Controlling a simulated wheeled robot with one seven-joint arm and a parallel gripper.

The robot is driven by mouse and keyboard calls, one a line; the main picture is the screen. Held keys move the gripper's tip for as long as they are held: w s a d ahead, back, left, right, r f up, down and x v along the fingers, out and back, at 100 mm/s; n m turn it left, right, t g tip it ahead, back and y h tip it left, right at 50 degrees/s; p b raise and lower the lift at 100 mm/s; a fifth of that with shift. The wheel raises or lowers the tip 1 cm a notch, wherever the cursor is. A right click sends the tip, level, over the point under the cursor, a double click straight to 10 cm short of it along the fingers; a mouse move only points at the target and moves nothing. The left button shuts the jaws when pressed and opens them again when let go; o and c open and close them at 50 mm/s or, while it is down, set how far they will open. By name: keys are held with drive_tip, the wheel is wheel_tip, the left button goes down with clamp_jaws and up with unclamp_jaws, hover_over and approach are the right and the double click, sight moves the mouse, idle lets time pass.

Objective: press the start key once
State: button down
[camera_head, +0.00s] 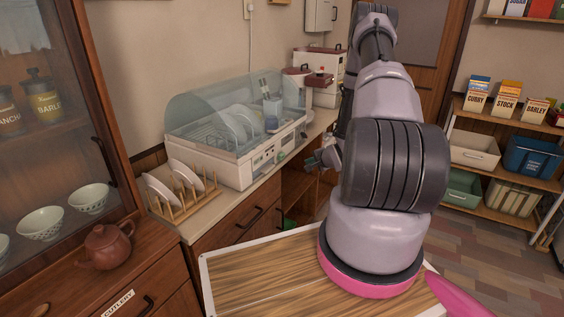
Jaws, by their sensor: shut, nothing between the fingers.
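The dish dryer (205,150) stands on the counter at centre left, with a clear domed lid over a white body. Its front panel (262,160) faces right, toward my arm, and carries small keys and a dial. The keys are too small to tell which one is the start key. My gripper (313,162) is shut and empty, just right of the panel's right part and in front of the counter edge. It looks apart from the panel, but the gap is hard to judge. My own arm hides part of the gripper.
A wooden plate rack (188,205) stands left of the dryer on the counter (200,228). A brown teapot (106,246) and white bowls (41,222) are at the left. A white-rimmed wooden tray top (255,275) lies below my arm. Shelves with bins stand at the right.

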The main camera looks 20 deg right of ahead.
sight(283, 158)
drive_tip(key=shift+s+a+f, duration=0.15)
drive_tip(key=shift+s+f, duration=0.15)
drive_tip(key=shift+f, duration=0.15)
drive_tip(key=w+a, duration=0.5)
drive_tip(key=w, duration=0.2)
drive_tip(key=shift+a, duration=0.2)
idle(2.1)
drive_tip(key=shift+w+a, duration=0.25)
drive_tip(key=shift+w, duration=0.05)
drive_tip(key=shift+w+a, duration=0.55)
drive_tip(key=shift+w, duration=0.1)
idle(1.1)
drive_tip(key=shift+s+d, duration=0.8)
drive_tip(key=shift+s, duration=0.2)
